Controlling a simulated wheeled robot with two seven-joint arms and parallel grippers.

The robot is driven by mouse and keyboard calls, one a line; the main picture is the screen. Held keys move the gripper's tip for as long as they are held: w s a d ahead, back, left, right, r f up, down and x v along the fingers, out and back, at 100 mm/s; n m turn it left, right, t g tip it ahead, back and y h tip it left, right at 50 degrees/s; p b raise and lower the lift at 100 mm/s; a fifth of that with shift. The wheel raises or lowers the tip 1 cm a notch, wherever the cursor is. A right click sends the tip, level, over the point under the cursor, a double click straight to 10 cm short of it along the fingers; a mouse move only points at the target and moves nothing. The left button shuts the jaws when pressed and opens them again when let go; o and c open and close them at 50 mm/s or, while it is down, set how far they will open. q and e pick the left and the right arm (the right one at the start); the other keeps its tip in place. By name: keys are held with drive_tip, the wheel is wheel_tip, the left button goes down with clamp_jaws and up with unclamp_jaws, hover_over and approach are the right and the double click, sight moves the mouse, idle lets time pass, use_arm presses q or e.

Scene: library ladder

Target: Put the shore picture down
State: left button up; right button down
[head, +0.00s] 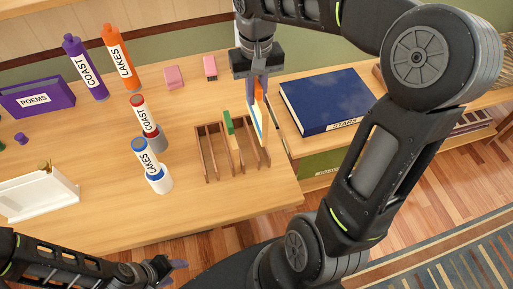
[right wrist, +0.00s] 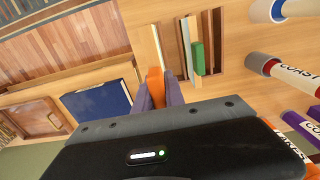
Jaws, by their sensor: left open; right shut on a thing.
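My right gripper (head: 259,88) is shut on the orange grip of a thin upright picture, which I take to be the shore picture (head: 262,122). It is seen nearly edge-on, so its face cannot be read. In the right wrist view its orange grip (right wrist: 156,85) is between the fingers. The picture is at the right end of a wooden slotted rack (head: 210,153); I cannot tell whether its lower edge is inside a slot. Another picture with a green grip (head: 229,124) stands in a middle slot. My left gripper (head: 176,268) is open and empty at the bottom.
A blue STARS book (head: 325,98) lies right of the rack. Left of the rack stand COAST (head: 146,118) and LAKES (head: 150,160) tubes, with more tubes behind. A purple POEMS box (head: 38,97) and white tray (head: 40,197) are further left. Bare tabletop lies before the rack.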

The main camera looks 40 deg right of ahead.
sight(256, 121)
drive_tip(key=shift+f, duration=0.15)
drive_tip(key=shift+f, duration=3.15)
drive_tip(key=shift+f+p, duration=0.1)
drive_tip(key=shift+p, duration=0.2)
drive_tip(key=shift+f, duration=1.75)
drive_tip(key=shift+f, duration=0.2)
drive_tip(key=c, duration=1.4)
unclamp_jaws()
drive_tip(key=shift+r, duration=0.1)
wheel_tip(256, 121, up, 12)
drive_tip(key=shift+r, duration=0.1)
